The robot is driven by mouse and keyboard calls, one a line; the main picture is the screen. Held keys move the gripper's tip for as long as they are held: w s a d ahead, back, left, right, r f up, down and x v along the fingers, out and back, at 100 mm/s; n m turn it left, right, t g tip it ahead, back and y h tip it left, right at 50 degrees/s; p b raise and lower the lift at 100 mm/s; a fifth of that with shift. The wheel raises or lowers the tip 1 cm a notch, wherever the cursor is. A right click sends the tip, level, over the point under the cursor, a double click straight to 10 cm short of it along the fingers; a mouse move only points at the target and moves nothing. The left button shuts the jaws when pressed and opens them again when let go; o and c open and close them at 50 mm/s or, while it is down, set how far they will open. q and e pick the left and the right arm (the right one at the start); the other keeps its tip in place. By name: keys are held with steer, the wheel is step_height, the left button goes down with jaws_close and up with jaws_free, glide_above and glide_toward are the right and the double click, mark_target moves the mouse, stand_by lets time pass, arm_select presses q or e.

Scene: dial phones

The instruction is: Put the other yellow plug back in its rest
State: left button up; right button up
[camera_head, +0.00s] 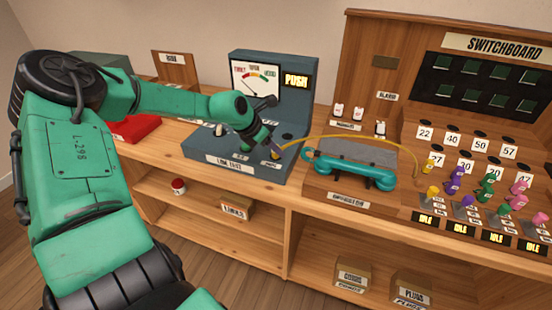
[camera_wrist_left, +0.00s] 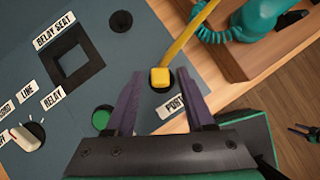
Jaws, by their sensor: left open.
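The yellow plug (camera_wrist_left: 160,78) stands in the hole beside the "PORT" label on the grey line test box (camera_head: 228,148). Its yellow cord (camera_head: 345,138) arches right toward the switchboard. In the head view the plug (camera_head: 277,153) is partly hidden by my left gripper (camera_head: 271,147). The left wrist view shows that gripper (camera_wrist_left: 158,90) open, with a finger on each side of the plug and gaps between. Another yellow plug (camera_head: 432,192) stands upright in the front row of the switchboard (camera_head: 412,140).
A teal handset (camera_head: 350,171) lies on a wooden stand just right of the test box. Purple, green and pink plugs (camera_head: 488,186) stand along the switchboard front. A red object (camera_head: 135,127) is at the left. The shelf below holds labelled boxes (camera_head: 237,209).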

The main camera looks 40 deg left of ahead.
arm_select(q)
jaws_close()
steer(key=shift+r+p, duration=2.45)
steer(key=shift+r, duration=1.25)
